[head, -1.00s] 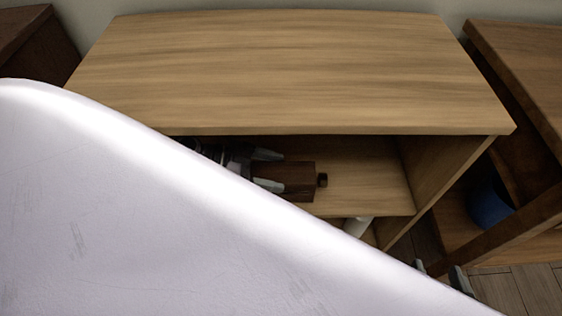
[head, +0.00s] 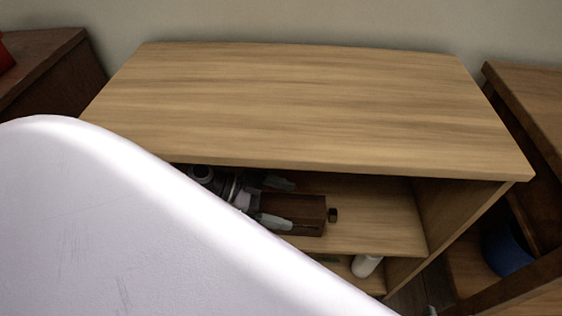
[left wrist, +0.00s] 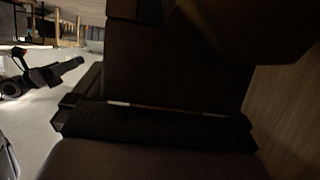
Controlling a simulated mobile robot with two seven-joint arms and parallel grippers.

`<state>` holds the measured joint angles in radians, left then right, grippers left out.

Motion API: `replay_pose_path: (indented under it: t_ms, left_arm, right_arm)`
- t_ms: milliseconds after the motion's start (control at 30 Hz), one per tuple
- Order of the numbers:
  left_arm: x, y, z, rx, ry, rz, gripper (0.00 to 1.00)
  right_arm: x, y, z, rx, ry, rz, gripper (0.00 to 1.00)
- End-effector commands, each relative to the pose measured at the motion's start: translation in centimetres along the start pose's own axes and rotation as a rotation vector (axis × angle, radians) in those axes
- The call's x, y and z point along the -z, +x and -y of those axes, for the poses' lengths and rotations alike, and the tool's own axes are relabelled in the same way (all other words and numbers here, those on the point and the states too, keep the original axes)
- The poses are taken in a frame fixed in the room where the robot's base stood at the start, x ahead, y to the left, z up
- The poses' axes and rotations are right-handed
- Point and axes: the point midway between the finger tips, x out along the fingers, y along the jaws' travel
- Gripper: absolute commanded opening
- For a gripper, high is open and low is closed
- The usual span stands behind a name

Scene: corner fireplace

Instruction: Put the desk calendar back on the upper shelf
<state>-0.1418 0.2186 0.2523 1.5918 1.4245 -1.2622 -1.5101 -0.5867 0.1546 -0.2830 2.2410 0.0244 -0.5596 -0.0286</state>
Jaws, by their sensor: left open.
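A dark brown wooden block with a small dark knob on its right side, which I take to be the desk calendar (head: 308,214), rests on the upper shelf (head: 385,225) inside the bookcase. My left gripper (head: 283,203) is at its left end, one finger on the far side and one on the near side, jaws open. Whether the fingers touch it is unclear. In the left wrist view, dark brown surfaces (left wrist: 170,80) fill the middle and are too dark to name surely. A dark jointed part at the left of that view (left wrist: 45,75) looks like my right arm's end.
The light wood bookcase top (head: 310,105) is bare and overhangs the shelf. A white cylinder (head: 366,265) stands on the lower shelf. A blue round container (head: 507,248) is in the dark furniture at right. My own white arm link hides the lower left.

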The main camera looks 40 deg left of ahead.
Motion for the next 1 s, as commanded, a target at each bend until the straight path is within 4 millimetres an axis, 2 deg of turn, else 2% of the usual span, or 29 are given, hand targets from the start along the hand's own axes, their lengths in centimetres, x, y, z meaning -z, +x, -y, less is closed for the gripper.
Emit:
replay_pose_path:
  t_ms: [300,433,600,1000]
  left_arm:
    - [0.1,-5.3,0.0,0.001,0.001,0.003,1.00]
    - [0.0,-6.8,0.0,0.001,0.000,0.002,1.00]
    - [0.0,-7.5,0.0,0.000,0.000,0.000,1.00]
    - [0.0,-7.4,0.0,0.000,0.000,0.000,1.00]
  right_arm:
    - [0.6,-0.3,-0.3,-0.009,-0.002,-0.003,0.62]
    - [0.1,-0.3,-0.5,-0.012,0.001,0.008,0.62]
    - [-0.1,-0.3,-0.5,-0.015,0.003,0.015,0.62]
    - [-0.2,-0.3,-0.6,-0.016,0.003,0.015,0.62]
